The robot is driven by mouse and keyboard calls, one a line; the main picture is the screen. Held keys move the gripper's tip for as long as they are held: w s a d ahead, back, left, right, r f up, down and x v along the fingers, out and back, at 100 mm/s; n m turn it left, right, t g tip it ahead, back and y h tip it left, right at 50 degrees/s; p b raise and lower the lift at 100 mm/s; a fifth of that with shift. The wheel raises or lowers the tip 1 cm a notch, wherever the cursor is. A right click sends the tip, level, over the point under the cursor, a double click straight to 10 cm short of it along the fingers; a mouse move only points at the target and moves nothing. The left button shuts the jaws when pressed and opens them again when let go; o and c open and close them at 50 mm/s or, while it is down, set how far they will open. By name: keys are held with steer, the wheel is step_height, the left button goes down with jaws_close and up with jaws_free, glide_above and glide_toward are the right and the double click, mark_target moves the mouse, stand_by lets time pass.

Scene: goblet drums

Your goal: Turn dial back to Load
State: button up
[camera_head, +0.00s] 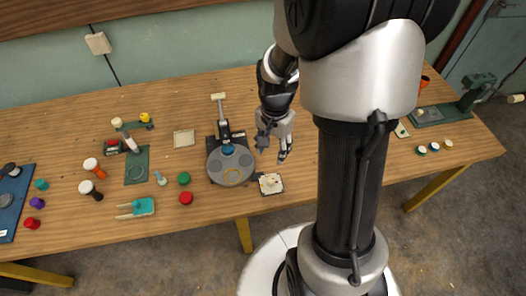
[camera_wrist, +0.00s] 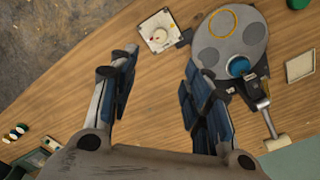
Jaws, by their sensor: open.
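A round grey dial-like disc (camera_head: 230,165) with darker circles and a yellow ring sits on the wooden table (camera_head: 300,185). It also shows in the wrist view (camera_wrist: 225,38). A blue knob (camera_wrist: 238,66) stands on the disc, near a pale-ended lever (camera_wrist: 277,142). A small square cream plate (camera_head: 271,184) with reddish marks lies beside the disc; it also shows in the wrist view (camera_wrist: 159,32). I cannot read any "Load" label. My gripper (camera_head: 272,147) is open and empty above the table, right of the disc. In the wrist view its spread fingers (camera_wrist: 158,70) hold nothing.
Green (camera_head: 184,178) and red (camera_head: 186,198) knobs lie left of the disc. A beige square tray (camera_head: 184,138) lies behind them. Several stamps and a teal block (camera_head: 143,207) are further left. A green machine (camera_head: 470,98) stands at far right. My arm hides part of the table.

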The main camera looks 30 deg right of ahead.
mark_target(271, 179)
step_height(271, 179, down, 17)
steer(key=b, duration=0.5)
steer(key=shift+b, duration=0.4)
steer(key=shift+c, duration=0.5)
jaws_close()
